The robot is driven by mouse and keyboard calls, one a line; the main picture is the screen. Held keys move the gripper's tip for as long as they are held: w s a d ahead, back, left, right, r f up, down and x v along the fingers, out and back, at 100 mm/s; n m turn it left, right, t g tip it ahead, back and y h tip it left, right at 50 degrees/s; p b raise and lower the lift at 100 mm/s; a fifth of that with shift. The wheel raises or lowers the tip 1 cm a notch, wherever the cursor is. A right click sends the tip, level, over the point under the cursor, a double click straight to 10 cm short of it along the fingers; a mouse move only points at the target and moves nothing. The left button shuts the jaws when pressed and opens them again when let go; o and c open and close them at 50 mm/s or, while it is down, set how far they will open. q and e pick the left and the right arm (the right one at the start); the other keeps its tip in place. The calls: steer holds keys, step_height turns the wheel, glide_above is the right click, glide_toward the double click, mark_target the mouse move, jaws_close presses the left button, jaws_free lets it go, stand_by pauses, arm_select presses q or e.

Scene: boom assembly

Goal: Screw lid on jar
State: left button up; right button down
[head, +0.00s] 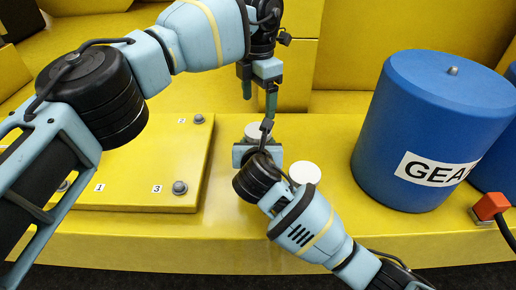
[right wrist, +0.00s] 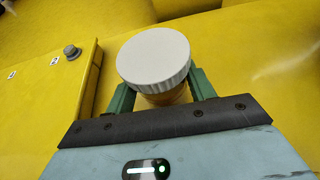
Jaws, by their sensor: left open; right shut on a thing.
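A white ribbed lid (right wrist: 154,58) sits on top of an amber-brown jar (right wrist: 165,97) in the right wrist view. How tightly it sits cannot be told. My right gripper (right wrist: 160,92) is shut on the jar, with a green finger on each side below the lid. In the head view the lid top (head: 258,129) shows just beyond my right gripper (head: 258,146), partly hidden by my left fingers. The jar's body is hidden there. My left gripper (head: 259,95) is open and empty, fingers pointing down, above the lid.
A white round disc (head: 305,173) lies beside my right arm; what it belongs to is unclear. A large blue drum (head: 415,130) and a red button box (head: 490,207) stand at right. A raised yellow plate (head: 135,180) with bolts is at left.

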mark_target(258, 126)
arm_select(q)
steer(key=n, duration=1.1)
steer(key=shift+f, duration=4)
steer(key=c, duration=1)
steer(key=shift+m, duration=1.4)
steer(key=o, duration=1.1)
steer(key=shift+c, duration=0.2)
